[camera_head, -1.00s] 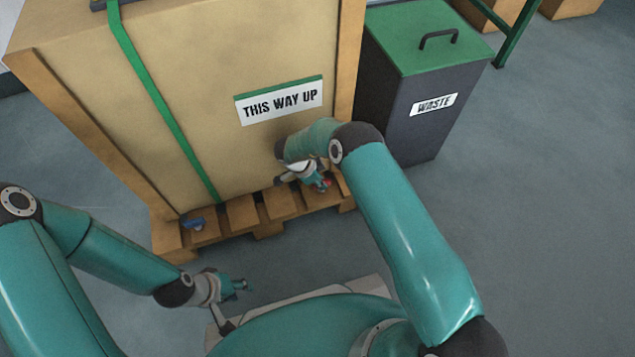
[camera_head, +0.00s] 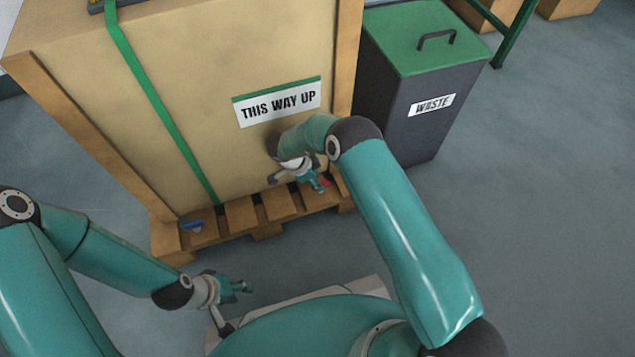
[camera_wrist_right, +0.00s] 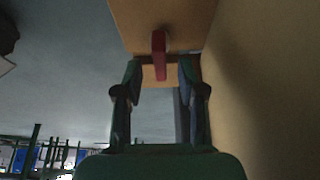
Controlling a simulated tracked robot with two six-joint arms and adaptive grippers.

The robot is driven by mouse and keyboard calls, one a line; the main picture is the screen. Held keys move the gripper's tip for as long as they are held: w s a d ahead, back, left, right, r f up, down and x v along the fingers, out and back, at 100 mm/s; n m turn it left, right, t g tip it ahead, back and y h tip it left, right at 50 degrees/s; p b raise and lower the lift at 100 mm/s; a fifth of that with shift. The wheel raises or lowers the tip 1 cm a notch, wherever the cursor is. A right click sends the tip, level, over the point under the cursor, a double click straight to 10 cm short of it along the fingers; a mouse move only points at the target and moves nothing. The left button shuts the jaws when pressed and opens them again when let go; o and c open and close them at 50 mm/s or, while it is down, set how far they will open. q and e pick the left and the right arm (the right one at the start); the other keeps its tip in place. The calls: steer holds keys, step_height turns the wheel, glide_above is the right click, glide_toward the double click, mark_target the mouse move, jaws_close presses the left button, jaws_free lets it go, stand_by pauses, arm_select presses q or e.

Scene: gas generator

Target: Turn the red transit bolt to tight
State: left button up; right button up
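The red transit bolt (camera_wrist_right: 159,55) shows in the right wrist view as a red bar against the wooden pallet. In the head view only a small bit of red (camera_head: 325,183) shows beside my right gripper (camera_head: 317,184), low at the pallet's right front. In the right wrist view my right gripper (camera_wrist_right: 160,76) is open. Its fingertips stand on either side of the bar's near end, with a gap visible on both sides. My left gripper (camera_head: 243,287) hangs low in front of the pallet, away from the bolt; its finger opening is too small to judge.
A large crate (camera_head: 225,60) marked THIS WAY UP stands on the wooden pallet (camera_head: 240,215). A blue part (camera_head: 192,226) sits at the pallet's left front. A grey waste bin (camera_head: 400,110) with a green lid stands right of the crate. The floor at right is clear.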

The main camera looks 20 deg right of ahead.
steer(key=v, duration=0.9)
steer(key=shift+a+r, duration=0.15)
steer(key=shift+r, duration=0.1)
steer(key=s+d+f+n+t+h+p, duration=0.1)
steer(key=s+d+n, duration=0.2)
steer(key=d, duration=0.6)
steer(key=s+d+f+n+t+h, duration=0.1)
steer(key=s+d+n, duration=0.15)
steer(key=d, duration=0.65)
steer(key=s+a+n+g+y, duration=0.1)
steer(key=s+a+n+y, duration=0.95)
steer(key=s+a, duration=0.9)
step_height(320, 180, up, 37)
steer(key=s+d+p, duration=0.1)
steer(key=p, duration=3.7)
steer(key=shift+s+d+r+p, duration=0.2)
steer(key=shift+s+d+p, duration=0.05)
steer(key=shift+d+p, duration=0.05)
